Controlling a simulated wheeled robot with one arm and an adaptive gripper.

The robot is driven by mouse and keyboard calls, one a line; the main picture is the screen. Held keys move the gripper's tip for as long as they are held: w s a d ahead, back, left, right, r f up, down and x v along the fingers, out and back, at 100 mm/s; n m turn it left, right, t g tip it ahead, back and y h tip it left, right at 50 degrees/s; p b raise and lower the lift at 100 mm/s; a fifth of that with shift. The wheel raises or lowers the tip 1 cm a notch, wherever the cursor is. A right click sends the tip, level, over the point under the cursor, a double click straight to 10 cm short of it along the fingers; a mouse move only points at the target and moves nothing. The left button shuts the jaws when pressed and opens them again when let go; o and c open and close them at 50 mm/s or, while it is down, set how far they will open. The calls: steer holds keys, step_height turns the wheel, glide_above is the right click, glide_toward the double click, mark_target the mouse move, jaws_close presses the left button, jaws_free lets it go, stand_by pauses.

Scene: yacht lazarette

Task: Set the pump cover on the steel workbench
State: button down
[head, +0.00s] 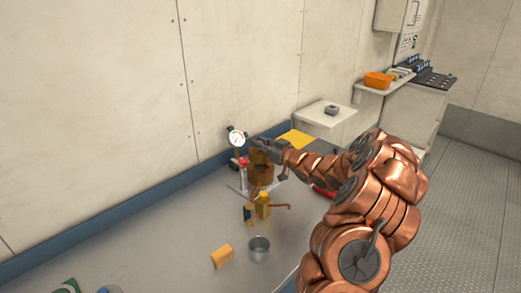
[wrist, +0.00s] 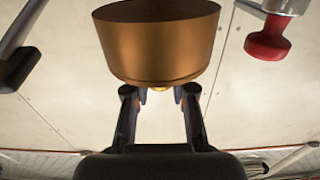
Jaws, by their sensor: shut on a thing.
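My gripper (head: 257,143) reaches in from the right over the grey workbench top (head: 165,235). In the wrist view its two fingers (wrist: 160,92) are shut on a bronze, cup-shaped part with a wide round rim, which I take for the pump cover (wrist: 158,45). The fingers hold it at its narrow end, where a small golden bit shows between them. In the head view a brown-bronze round body (head: 262,172) shows just below the fingers, partly hidden. I cannot tell whether it touches the bench.
Close by stand a pressure gauge (head: 236,137), a red-topped part (head: 243,161) and a yellow bottle (head: 263,205). A metal cup (head: 259,249) and an orange block (head: 222,256) are nearer. The bench's left middle is clear. A white side table (head: 318,116) stands behind.

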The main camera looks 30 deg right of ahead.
steer(key=shift+f+p, duration=0.4)
steer(key=shift+f, duration=1.1)
steer(key=shift+f, duration=0.2)
steer(key=c, duration=1)
jaws_free()
steer(key=shift+o, duration=0.2)
